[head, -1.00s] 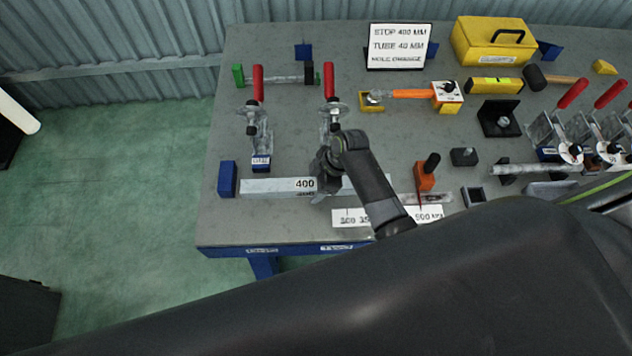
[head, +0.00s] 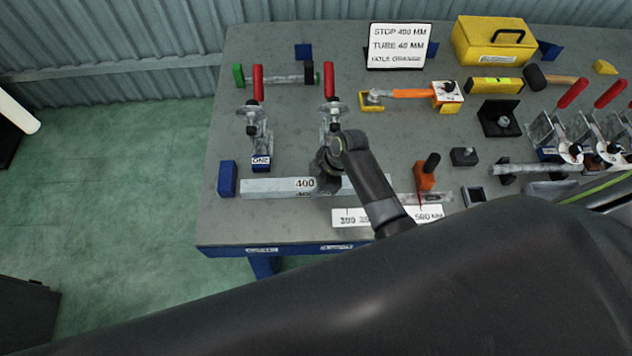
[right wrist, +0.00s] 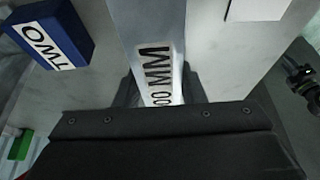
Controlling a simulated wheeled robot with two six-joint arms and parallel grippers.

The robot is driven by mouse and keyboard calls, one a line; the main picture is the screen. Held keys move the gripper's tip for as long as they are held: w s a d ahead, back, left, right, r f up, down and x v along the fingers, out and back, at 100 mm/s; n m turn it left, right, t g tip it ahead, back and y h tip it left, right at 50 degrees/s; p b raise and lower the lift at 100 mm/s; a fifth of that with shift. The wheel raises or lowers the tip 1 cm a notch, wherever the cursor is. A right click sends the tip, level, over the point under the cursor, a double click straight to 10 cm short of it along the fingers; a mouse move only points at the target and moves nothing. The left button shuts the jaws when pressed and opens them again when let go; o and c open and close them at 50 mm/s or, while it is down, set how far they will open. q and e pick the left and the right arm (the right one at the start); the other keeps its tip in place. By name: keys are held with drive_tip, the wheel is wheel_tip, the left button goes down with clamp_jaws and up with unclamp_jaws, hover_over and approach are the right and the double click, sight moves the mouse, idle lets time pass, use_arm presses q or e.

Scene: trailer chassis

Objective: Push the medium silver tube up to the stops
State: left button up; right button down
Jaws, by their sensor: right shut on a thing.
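The medium silver tube (head: 272,188), marked 400, lies left to right near the front of the bench. It also fills the middle of the right wrist view (right wrist: 150,35). My right gripper (head: 327,184) is shut on it right of the 400 mark, with a finger on each side. A blue stop block (head: 227,178) stands close to the tube's left end. A blue block marked ONE (head: 261,163) stands just behind the tube, and a blue block marked TWO (right wrist: 48,32) shows beside it in the right wrist view. I cannot tell whether the tube touches them. My left gripper is out of view.
Red-handled clamps (head: 258,84) (head: 329,82) stand behind the tube. My dark arm covers the front right.

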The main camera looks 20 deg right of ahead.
drive_tip(key=shift+w+a, duration=0.2)
drive_tip(key=shift+a, duration=0.35)
drive_tip(key=shift+w+a, duration=0.15)
drive_tip(key=shift+a, duration=0.35)
idle(0.7)
drive_tip(key=c, duration=0.8)
unclamp_jaws()
drive_tip(key=shift+w, duration=0.1)
drive_tip(key=shift+c, duration=0.2)
drive_tip(key=b+v, duration=0.1)
drive_tip(key=v, duration=1.6)
drive_tip(key=shift+d+r, duration=0.15)
